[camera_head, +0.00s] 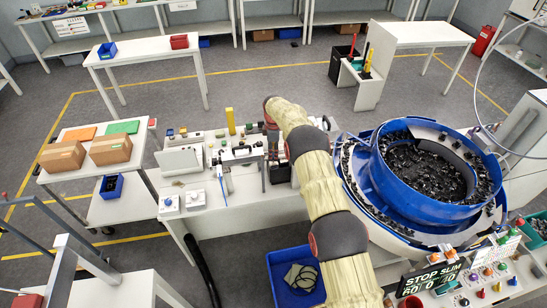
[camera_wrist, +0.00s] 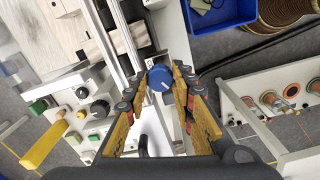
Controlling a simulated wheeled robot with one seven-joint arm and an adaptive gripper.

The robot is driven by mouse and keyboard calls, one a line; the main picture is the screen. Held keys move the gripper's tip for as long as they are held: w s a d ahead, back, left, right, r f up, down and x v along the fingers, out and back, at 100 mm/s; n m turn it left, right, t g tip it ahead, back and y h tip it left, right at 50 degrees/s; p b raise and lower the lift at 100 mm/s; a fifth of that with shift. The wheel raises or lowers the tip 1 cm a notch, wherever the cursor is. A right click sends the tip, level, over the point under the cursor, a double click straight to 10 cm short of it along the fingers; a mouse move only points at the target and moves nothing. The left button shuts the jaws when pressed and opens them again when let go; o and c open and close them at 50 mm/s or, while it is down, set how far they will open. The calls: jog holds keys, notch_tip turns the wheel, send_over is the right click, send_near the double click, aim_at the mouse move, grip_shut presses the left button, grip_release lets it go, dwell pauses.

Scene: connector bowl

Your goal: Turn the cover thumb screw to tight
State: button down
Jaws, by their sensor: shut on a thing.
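The cover thumb screw (camera_wrist: 160,78) is a round blue knob with a white pointer line, on a pale metal rail in the wrist view. My gripper (camera_wrist: 160,82) is shut on it, with one yellow-and-black finger on each side of the knob. The pointer line slants, and I see no tight mark beside it. In the head view my arm covers most of the gripper, and I cannot make out the screw there.
The white bench (camera_head: 250,205) carries small fixtures and knob boxes left of my arm. A large blue bowl feeder (camera_head: 375,185) full of dark parts stands right. A blue bin (camera_head: 283,265) is below. In the wrist view, black knobs (camera_wrist: 99,110) sit left of the fingers.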

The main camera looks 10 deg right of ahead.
jog(key=m+b, duration=0.3)
jog(key=shift+f, duration=0.15)
jog(key=shift+m+b, duration=1)
jog(key=shift+m, duration=0.9)
jog(key=c, duration=1.5)
grip_release()
jog(key=shift+r, duration=0.25)
notch_tip(320, 180, up, 12)
jog(key=shift+f, duration=0.1)
